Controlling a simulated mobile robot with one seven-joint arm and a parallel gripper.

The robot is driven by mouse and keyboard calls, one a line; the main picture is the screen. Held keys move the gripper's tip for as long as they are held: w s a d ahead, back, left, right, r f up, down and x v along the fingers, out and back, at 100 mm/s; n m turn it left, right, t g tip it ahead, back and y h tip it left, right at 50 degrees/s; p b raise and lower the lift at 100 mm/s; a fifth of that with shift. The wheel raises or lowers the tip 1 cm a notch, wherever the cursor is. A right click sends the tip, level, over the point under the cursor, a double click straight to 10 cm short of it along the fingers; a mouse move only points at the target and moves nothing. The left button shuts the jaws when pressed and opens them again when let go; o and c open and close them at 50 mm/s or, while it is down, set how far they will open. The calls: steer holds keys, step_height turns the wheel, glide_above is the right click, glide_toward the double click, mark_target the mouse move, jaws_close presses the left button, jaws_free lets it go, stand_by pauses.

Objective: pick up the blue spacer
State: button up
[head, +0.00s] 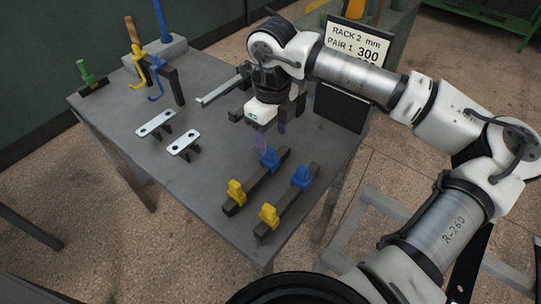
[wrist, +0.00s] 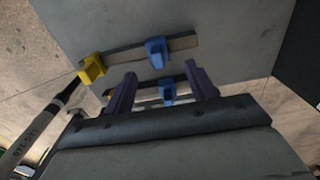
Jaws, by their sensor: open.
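Two blue blocks sit on two parallel dark rails near the table's front right: one on the left rail (head: 269,158) and one on the right rail (head: 301,178). I cannot tell which blue piece is the spacer. Each rail also carries a yellow block at its near end, one on the left (head: 236,192) and one on the right (head: 269,216). My gripper (head: 272,138) is open and empty, its purple fingers pointing down above the table, behind the rails. In the wrist view, one blue block (wrist: 168,91) shows between the fingers and another (wrist: 157,50) beyond the fingertips.
Two pale slotted bars (head: 156,123) (head: 184,144) stand on small dark supports at the table's left middle. Hooks hang on a dark stand behind them, one blue (head: 155,86), one yellow. A green-handled tool (head: 85,71) stands far left. A sign (head: 356,43) stands behind.

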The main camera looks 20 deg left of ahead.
mark_target(270, 149)
steer(key=shift+a+f+p, duration=0.2)
steer(key=shift+f+p, duration=0.95)
steer(key=shift+f, duration=2.4)
steer(key=c, duration=0.9)
